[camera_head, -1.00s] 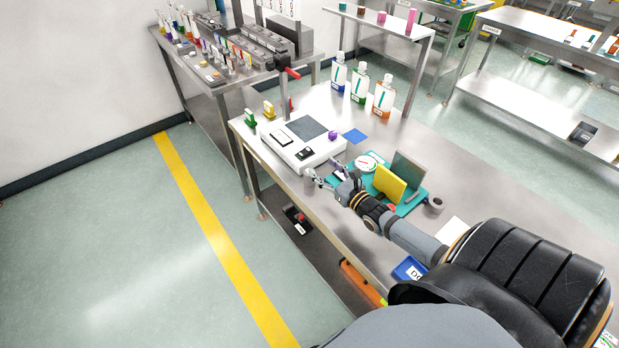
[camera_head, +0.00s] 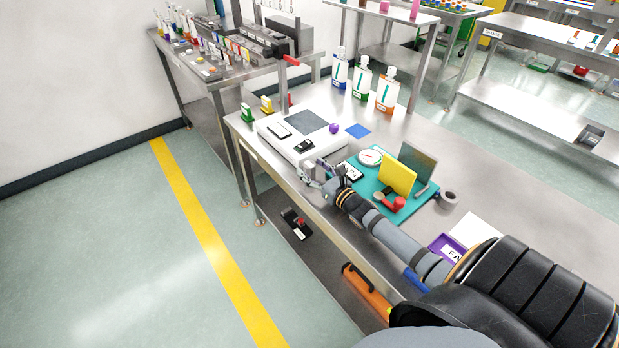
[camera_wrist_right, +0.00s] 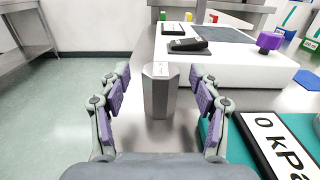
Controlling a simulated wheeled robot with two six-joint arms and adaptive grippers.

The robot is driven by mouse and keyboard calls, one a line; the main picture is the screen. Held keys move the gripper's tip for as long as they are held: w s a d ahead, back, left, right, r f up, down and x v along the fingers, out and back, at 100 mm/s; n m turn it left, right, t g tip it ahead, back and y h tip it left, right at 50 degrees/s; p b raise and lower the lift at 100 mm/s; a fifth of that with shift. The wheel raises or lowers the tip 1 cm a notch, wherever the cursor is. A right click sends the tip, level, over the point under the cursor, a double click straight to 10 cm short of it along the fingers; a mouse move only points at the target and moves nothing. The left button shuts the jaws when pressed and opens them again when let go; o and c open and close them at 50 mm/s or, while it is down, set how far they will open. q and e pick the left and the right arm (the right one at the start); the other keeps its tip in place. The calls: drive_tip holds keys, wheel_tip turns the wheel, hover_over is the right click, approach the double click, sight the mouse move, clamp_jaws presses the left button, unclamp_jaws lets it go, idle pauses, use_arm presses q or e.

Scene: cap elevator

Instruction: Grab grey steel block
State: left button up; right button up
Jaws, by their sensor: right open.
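The grey steel block (camera_wrist_right: 160,92) is an upright, many-sided metal prism with a pale label on top. It stands on the steel bench in front of a white unit. In the right wrist view my right gripper (camera_wrist_right: 158,98) is open, its purple-padded fingers to the left and right of the block with a gap on each side. In the head view the right gripper (camera_head: 322,176) is low over the bench's front edge, by the white unit's near corner. The block is small and partly covered by the fingers there. My left gripper is out of view.
The white unit (camera_head: 290,140) stands just behind the block. A teal mat (camera_head: 365,185) with a gauge, yellow plate and red item lies to the right. A label plate (camera_wrist_right: 275,145) is close beside the right finger. Several bottles (camera_head: 362,82) stand farther back.

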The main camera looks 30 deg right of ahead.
drive_tip(key=shift+w+f, duration=0.1)
drive_tip(key=shift+w, duration=0.9)
clamp_jaws()
drive_tip(key=shift+a, duration=0.1)
